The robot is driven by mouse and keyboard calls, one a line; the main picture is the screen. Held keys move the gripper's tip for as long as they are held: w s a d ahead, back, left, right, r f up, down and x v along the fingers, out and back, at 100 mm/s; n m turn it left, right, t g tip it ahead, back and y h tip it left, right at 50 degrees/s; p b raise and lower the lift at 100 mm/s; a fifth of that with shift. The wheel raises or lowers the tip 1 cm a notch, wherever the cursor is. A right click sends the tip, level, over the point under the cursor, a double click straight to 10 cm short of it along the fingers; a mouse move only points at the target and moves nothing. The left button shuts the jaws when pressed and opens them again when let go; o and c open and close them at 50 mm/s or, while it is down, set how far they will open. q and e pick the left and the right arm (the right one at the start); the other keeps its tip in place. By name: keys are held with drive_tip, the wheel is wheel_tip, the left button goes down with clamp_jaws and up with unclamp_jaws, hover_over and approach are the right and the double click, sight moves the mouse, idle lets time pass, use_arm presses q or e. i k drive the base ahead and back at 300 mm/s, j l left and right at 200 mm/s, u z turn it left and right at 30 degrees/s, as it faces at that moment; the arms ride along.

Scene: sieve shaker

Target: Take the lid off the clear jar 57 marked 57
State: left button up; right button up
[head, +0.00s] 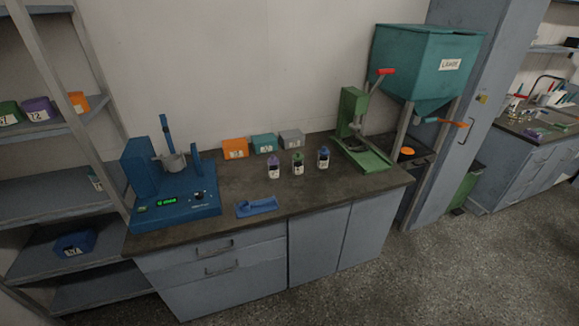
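Three small jars with white labels stand upright in a row on the dark worktop. One has a purple lid (274,161), one a green lid (298,157) and one a blue lid (323,151). The jar labels are too small to read, so I cannot tell which is jar 57. Neither of my grippers is in view.
A blue shaker machine (178,205) stands left on the worktop (230,205), a blue scoop-like tool (257,207) at its front. Orange (235,148), teal (265,142) and grey (292,138) bins line the wall. A green press (355,130) and teal hopper (415,65) stand right.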

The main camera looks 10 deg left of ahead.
sight(298, 166)
drive_tip(key=i+l+u, duration=0.15)
drive_tip(key=u, duration=0.25)
drive_tip(key=i+l+u, duration=0.15)
drive_tip(key=u, duration=0.25)
